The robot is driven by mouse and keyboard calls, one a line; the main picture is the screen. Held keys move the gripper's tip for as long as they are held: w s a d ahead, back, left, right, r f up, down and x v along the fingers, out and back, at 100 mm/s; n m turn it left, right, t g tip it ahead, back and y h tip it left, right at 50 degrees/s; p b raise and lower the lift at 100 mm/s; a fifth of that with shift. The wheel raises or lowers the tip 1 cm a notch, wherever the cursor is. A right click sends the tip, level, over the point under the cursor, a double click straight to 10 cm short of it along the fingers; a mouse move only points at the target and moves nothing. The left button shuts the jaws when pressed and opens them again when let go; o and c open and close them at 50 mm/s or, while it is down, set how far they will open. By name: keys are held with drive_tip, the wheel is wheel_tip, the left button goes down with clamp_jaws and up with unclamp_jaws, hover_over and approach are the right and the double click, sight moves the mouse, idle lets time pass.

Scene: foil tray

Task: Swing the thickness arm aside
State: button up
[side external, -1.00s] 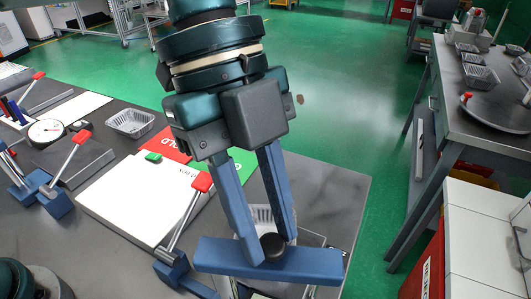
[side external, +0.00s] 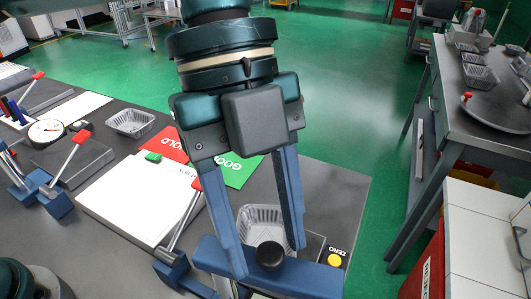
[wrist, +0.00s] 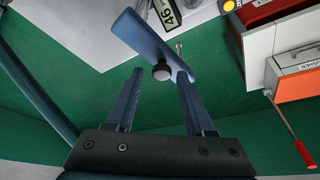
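The thickness arm (side external: 315,280) is a blue bar with a dark round knob (side external: 270,257) on top. It lies crosswise at the front of the station, on the near side of a foil tray (side external: 262,222). My gripper (side external: 267,261) points down with its blue fingers apart, one on each side of the knob. The wrist view shows the bar (wrist: 143,37) slanting across, with the knob (wrist: 161,72) between the open fingertips (wrist: 160,75) and a gap on both sides. The bar's pivot cannot be made out.
A yellow ZERO button (side external: 334,260) is right of the tray. A red-handled clamp (side external: 176,255) stands close left of my gripper. A white board (side external: 130,205), green card (side external: 238,170) and another foil tray (side external: 130,122) lie farther back. The table's right edge is near.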

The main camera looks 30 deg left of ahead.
drive_tip(key=shift+w+r, duration=0.1)
idle(0.3)
drive_tip(key=shift+v, duration=1.25)
drive_tip(key=w+a, duration=0.7)
drive_tip(key=a, duration=0.3)
drive_tip(key=shift+r, duration=0.1)
